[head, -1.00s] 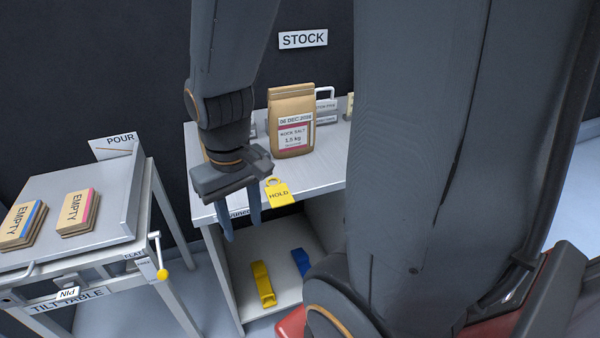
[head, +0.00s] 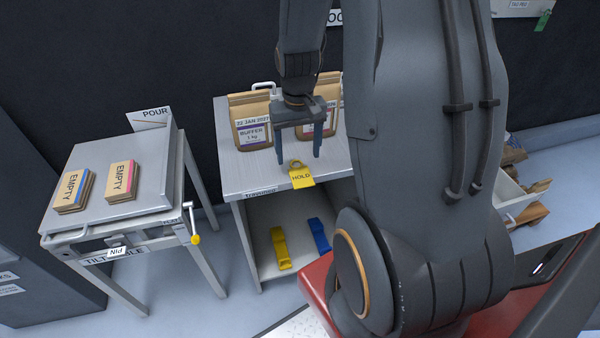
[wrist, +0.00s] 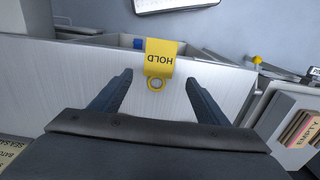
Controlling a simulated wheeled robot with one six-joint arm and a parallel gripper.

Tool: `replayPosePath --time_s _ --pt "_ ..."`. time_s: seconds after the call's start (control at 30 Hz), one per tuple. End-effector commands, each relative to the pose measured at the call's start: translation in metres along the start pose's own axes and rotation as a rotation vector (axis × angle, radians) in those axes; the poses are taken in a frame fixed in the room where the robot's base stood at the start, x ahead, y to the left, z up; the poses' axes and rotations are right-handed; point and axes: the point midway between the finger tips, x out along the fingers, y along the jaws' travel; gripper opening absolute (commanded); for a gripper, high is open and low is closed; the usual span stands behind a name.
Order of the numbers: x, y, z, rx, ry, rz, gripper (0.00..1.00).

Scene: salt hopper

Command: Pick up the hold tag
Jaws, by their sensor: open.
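The yellow hold tag (head: 301,177) lies at the front edge of the shelf top (head: 240,165), its lettered plate hanging toward the edge and its ring on the top side. In the wrist view the hold tag (wrist: 160,60) sits ahead of and between the two fingers, ring nearest me. My gripper (head: 299,158) is open and empty, fingers pointing down, above the shelf top just behind the tag. In the wrist view my gripper (wrist: 157,88) has its fingers spread wide on either side of the ring, not touching it.
A buffer bag (head: 252,122) and another bag (head: 328,92) stand behind my gripper. Yellow (head: 280,248) and blue (head: 318,235) clips lie on the lower shelf. The tilt table (head: 110,190) with stacks of empty bags stands at left, apart from the shelf.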

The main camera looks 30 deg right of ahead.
Motion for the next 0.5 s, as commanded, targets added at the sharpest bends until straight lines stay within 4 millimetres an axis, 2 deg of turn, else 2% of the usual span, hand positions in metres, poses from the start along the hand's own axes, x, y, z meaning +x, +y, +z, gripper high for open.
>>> replayPosePath --time_s 0.17,0.5 --pt "0.012 0.001 -0.002 -0.001 -0.001 0.0 0.69" --pt "0.048 0.003 -0.007 -0.001 0.0 0.0 0.69"
